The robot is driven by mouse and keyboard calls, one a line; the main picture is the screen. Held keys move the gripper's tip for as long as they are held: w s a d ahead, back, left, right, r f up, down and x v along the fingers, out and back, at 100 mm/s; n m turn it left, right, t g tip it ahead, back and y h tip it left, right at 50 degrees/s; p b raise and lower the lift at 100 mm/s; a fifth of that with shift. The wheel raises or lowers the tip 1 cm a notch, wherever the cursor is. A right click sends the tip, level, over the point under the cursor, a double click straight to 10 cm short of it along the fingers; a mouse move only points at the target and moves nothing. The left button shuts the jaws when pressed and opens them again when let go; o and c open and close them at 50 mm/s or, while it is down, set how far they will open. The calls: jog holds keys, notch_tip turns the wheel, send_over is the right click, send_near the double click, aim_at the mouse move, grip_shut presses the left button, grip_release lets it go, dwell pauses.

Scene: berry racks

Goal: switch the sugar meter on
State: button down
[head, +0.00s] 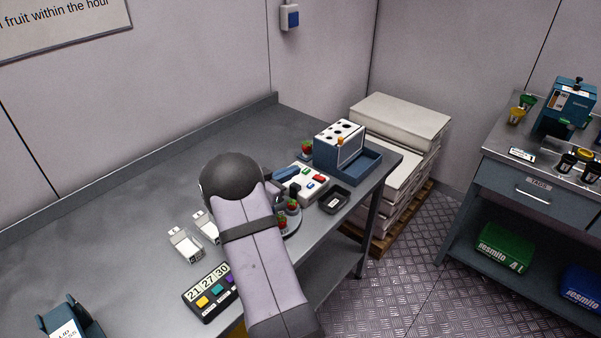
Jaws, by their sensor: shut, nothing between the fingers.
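The sugar meter appears to be the small white box (306,190) with coloured buttons on the steel bench, right of the middle in the head view. A blue part lies along its back left side. Its buttons are small, and I cannot tell whether it is on. My arm reaches over the bench from the front. My gripper (279,191) shows only in part beyond the wrist, at the left side of the white box. It is shut and empty. I cannot tell whether it touches the box. My arm hides part of the bench around it.
Red berries (292,206) sit on a round plate close to my gripper. A dark tray (334,199) and a blue-and-white rack (341,146) stand right of the box. A number panel (209,291) and white clips (185,244) lie left. The bench's back left is clear.

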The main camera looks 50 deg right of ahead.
jog(key=shift+v, duration=0.8)
